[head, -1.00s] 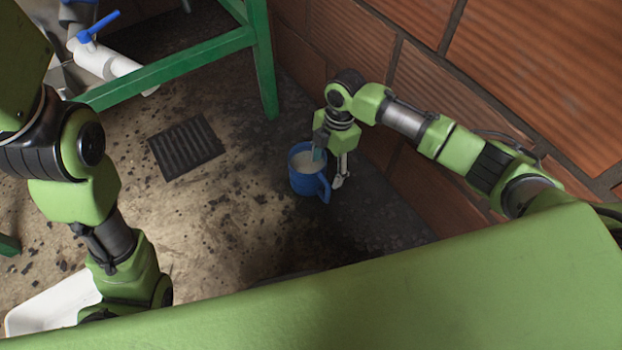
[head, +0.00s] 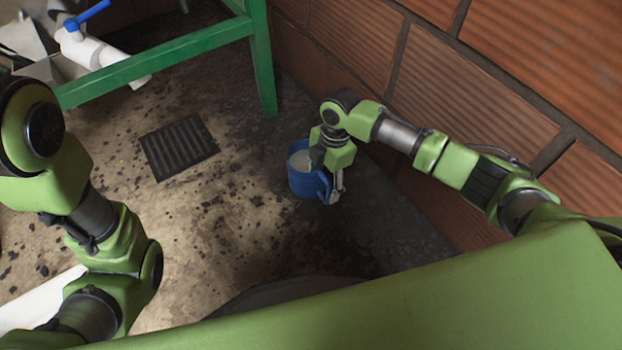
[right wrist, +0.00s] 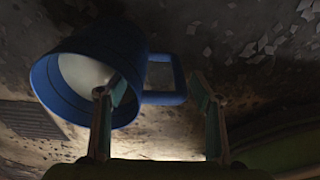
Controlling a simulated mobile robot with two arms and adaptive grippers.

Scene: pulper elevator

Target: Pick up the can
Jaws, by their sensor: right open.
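The can is a blue mug-like vessel (head: 303,182) with a side handle and a pale inside, standing on the dirty floor near the brick wall. My right gripper (head: 331,180) is at its handle side, pointing down. In the right wrist view the can (right wrist: 125,50) fills the upper left, and its squared handle (right wrist: 165,80) lies between the two open fingers of the right gripper (right wrist: 160,95). One finger overlaps the can's rim in that view; I cannot tell if it touches. The left arm shows at the left, but its gripper is out of view.
A dark floor grate (head: 179,146) lies left of the can. A green metal frame (head: 262,75) stands behind it, with a white pipe and blue-handled valve (head: 85,35). The brick wall (head: 460,100) is close on the right. The floor between grate and can is clear.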

